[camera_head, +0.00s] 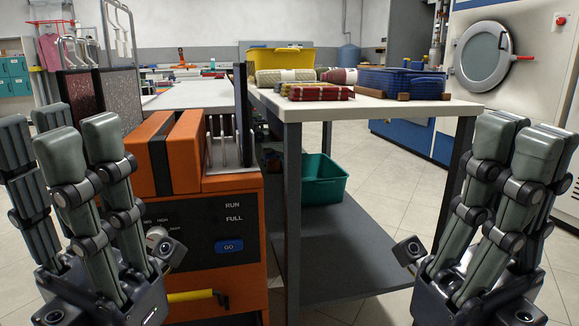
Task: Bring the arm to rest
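My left gripper (68,128) is at the left edge of the head view, its grey jointed fingers pointing up. The fingers are straight, with gaps between them and nothing held; it looks open. It is in front of and left of the orange machine (218,260), covering part of its left side. My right gripper (524,140) is at the right edge, fingers also upright and empty; it looks open too. It is in front of the right end of the white-topped table (400,109). Whether either gripper touches anything cannot be told.
A washer (490,55) stands behind at right.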

